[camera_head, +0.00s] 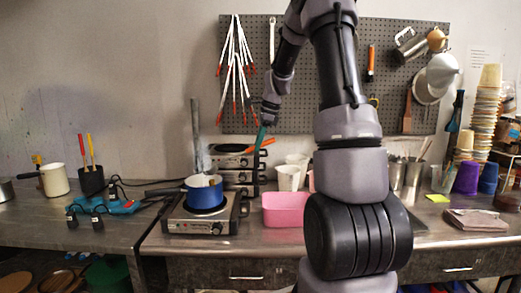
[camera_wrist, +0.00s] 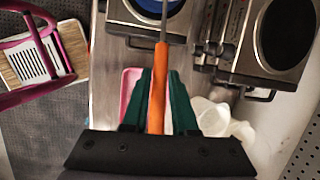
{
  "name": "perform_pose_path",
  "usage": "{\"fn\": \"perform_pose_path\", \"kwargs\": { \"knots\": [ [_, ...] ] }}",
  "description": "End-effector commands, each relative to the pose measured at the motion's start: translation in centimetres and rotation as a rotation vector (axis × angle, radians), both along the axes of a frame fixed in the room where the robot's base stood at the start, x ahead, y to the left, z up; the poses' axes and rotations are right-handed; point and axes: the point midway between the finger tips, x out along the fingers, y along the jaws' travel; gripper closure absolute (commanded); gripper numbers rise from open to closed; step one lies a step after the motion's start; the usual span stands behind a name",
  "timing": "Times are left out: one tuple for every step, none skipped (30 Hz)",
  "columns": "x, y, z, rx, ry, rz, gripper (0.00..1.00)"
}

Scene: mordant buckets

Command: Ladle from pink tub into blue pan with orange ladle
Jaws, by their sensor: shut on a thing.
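The blue pan (camera_head: 204,197) stands on a hot plate, and part of it shows at the top of the wrist view (camera_wrist: 148,5). The pink tub (camera_head: 287,210) is on the counter just right of that hot plate; a strip of it shows in the wrist view (camera_wrist: 130,85). My gripper (camera_head: 260,138) is raised above and behind the pan. Its green fingers (camera_wrist: 158,78) are shut on the orange handle of the orange ladle (camera_wrist: 158,95). The ladle's thin metal shaft runs toward the pan. Its bowl and any contents cannot be made out.
The hot plate (camera_head: 202,224) is under the pan, with more stacked hot plates (camera_head: 234,161) behind. White cups (camera_head: 288,178) stand behind the tub. Red-tipped tongs (camera_head: 236,70) hang on the pegboard. A cream pot (camera_head: 54,180) stands at the left.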

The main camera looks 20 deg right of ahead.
Motion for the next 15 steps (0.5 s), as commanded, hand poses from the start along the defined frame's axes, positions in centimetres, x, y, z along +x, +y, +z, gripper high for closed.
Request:
{"fn": "perform_pose_path", "kwargs": {
  "knots": [
    [0.1,0.3,0.5,-0.016,0.004,0.002,1.00],
    [0.1,0.3,0.7,-0.025,0.008,0.001,1.00],
    [0.2,0.4,1.0,-0.039,0.012,0.000,1.00],
    [0.2,0.5,1.3,-0.049,0.015,-0.001,1.00],
    [0.3,0.7,1.3,-0.059,0.020,0.002,1.00],
    [0.4,0.9,1.5,-0.070,0.027,0.002,1.00],
    [0.4,1.2,1.7,-0.079,0.032,0.003,1.00],
    [0.5,1.3,1.9,-0.090,0.036,0.004,1.00],
    [0.6,1.5,2.1,-0.102,0.040,0.003,1.00],
    [0.7,1.7,2.3,-0.113,0.044,0.004,1.00],
    [0.7,1.8,2.4,-0.122,0.049,0.001,1.00],
    [0.8,2.0,2.7,-0.136,0.053,0.002,1.00],
    [0.9,2.2,2.9,-0.147,0.055,0.000,1.00],
    [1.0,2.3,3.0,-0.156,0.060,0.001,1.00],
    [1.1,2.6,3.2,-0.169,0.067,0.003,1.00]
  ]
}}
